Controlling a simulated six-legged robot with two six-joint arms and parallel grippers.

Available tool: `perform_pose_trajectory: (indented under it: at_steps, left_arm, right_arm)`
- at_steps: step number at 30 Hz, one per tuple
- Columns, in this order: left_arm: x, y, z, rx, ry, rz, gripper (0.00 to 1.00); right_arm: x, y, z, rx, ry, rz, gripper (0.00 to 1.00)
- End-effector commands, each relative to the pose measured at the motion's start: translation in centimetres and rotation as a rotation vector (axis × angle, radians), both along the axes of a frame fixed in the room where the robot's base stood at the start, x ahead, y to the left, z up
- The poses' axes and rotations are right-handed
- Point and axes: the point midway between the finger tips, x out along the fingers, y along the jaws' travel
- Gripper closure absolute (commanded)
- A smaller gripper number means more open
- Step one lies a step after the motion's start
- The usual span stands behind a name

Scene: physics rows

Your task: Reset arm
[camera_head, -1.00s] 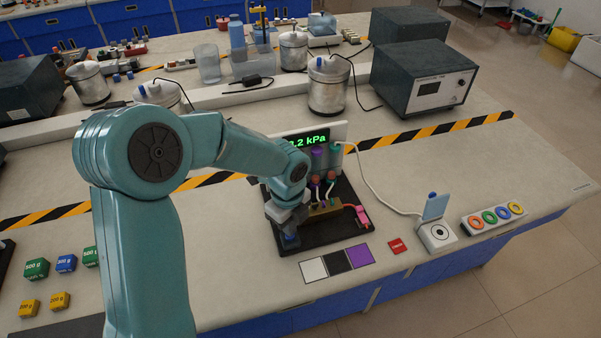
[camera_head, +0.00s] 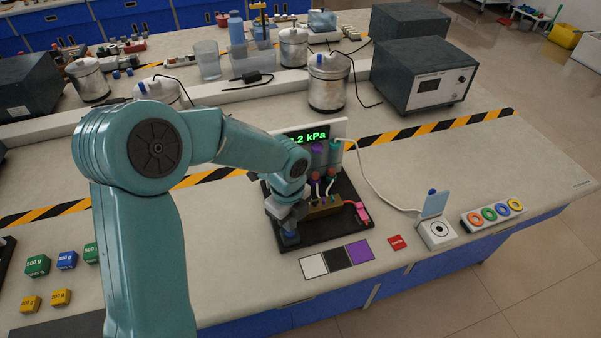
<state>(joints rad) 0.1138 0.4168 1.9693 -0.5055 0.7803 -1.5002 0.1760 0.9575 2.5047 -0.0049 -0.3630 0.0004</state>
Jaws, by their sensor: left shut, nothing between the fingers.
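My left arm comes in from the left and reaches over the near side of the table. My left gripper (camera_head: 289,236) is shut and empty, pointing down at the left part of a black tray (camera_head: 333,230). The tray holds a display reading partly ".2 kPa" (camera_head: 306,139), purple and green cylinders (camera_head: 334,158), a brass-coloured block (camera_head: 325,207) and a pink piece (camera_head: 357,211). My arm hides the left side of the display and part of the tray. Whether the fingertips touch the tray I cannot tell. My right gripper is not in view.
White, black and purple squares (camera_head: 357,250) lie in front of the tray, beside a red tag (camera_head: 397,242). A white device with a blue lid (camera_head: 436,232) and a strip of coloured rings (camera_head: 493,216) stand right. Weight blocks (camera_head: 67,260) sit left. A metal canister (camera_head: 327,84) stands behind.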

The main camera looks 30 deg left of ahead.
Motion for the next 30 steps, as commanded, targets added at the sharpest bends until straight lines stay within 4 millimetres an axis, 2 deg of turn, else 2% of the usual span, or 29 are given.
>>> perform_pose_trajectory:
  at_steps: [14, 22, 30]
  left_arm:
    - [0.0, 0.0, -2.5, 0.000, 0.001, 0.000, 1.00]
    - [0.0, 0.0, -1.8, 0.000, 0.002, 0.000, 1.00]
    - [0.0, 0.0, 0.1, 0.000, 0.001, 0.000, 1.00]
  right_arm:
    - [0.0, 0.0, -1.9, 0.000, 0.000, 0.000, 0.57]
    - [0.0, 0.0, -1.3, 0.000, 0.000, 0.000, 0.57]
    - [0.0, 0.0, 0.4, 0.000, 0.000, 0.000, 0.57]
